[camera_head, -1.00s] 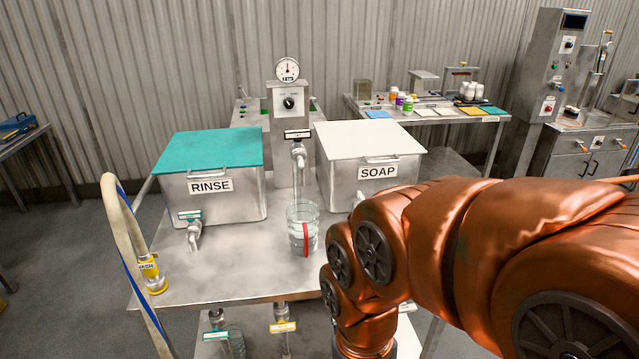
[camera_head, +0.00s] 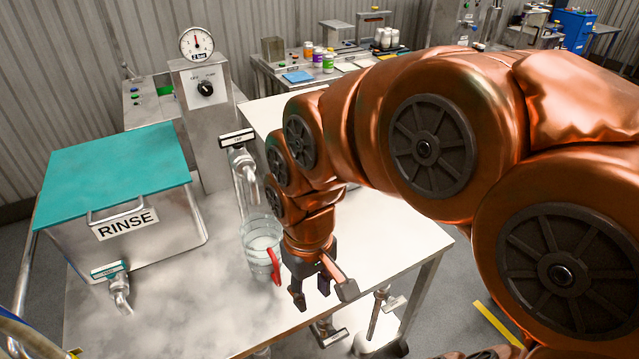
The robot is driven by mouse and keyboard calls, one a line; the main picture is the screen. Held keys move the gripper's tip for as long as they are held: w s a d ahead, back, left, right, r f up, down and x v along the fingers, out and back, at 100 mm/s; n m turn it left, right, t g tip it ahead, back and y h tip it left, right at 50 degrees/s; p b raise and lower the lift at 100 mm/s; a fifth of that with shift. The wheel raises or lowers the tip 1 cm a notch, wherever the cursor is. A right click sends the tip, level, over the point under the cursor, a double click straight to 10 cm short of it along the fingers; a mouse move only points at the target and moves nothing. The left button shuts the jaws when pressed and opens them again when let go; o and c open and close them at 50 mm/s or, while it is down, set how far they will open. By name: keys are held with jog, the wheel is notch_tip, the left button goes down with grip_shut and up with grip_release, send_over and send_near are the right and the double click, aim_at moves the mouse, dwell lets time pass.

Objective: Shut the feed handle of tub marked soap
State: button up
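The tub marked soap is mostly hidden behind my copper arm. Only part of its white lid (camera_head: 262,112) shows, left of the arm; its label, front and feed handle are hidden. I cannot tell how that handle stands. My gripper (camera_head: 322,294) points down over the front right part of the steel table (camera_head: 190,315). Its fingers are spread apart with nothing between them.
A clear container (camera_head: 260,250) with a red strip stands close left of my gripper, under a tap (camera_head: 242,170). The rinse tub (camera_head: 130,230) with teal lid and its own tap (camera_head: 116,285) is at left. A gauge column (camera_head: 204,110) stands behind.

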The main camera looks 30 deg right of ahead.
jog(key=w+d+t, duration=0.1)
jog(key=w+d, duration=0.3)
jog(key=w, duration=0.4)
jog(key=w+d+t, duration=0.2)
jog(key=w+d, duration=0.2)
jog(key=w, duration=0.5)
jog(key=w+d+f, duration=0.1)
jog(key=w+d, duration=0.2)
jog(key=d, duration=0.2)
jog(key=w+d+f+m+t+p, duration=0.1)
jog(key=w+d, duration=0.3)
jog(key=w+d+f+t, duration=0.1)
jog(key=w+d, duration=0.2)
jog(key=d, duration=0.2)
jog(key=shift+w+d+f+h+p, duration=0.15)
jog(key=shift+w+d+h+p, duration=0.1)
jog(key=shift+d+h+p, duration=0.1)
jog(key=shift+p+x, duration=1.15)
jog(key=shift+x, duration=2.75)
jog(key=shift+a, duration=0.1)
grip_shut()
